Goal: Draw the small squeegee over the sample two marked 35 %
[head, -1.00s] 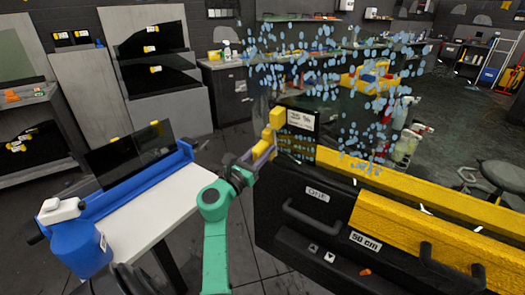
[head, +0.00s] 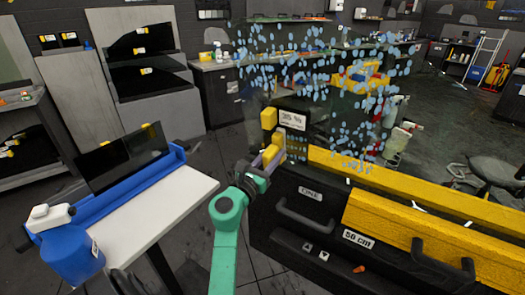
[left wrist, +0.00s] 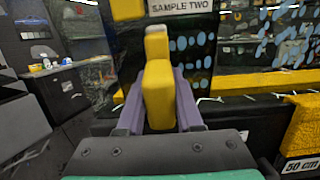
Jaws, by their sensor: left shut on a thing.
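The sample two (head: 330,133) is an upright dark glass pane covered in several blue drops, with a white label (head: 292,119) marked 35 % at its lower left. In the left wrist view the label (left wrist: 180,7) reads SAMPLE TWO. My left gripper (head: 270,158) is low in front of the pane, just below and left of the label. It is shut on a small yellow squeegee (left wrist: 158,92), which stands upright between its purple fingers. Whether the squeegee touches the glass I cannot tell. My right gripper is not in view.
A yellow block (head: 268,118) sits left of the label. Below the pane is a black cabinet (head: 300,222) with handles and a yellow top strip (head: 400,180). At left, a white bench (head: 165,205) carries a blue holder with a dark sheet and a blue bottle (head: 70,252).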

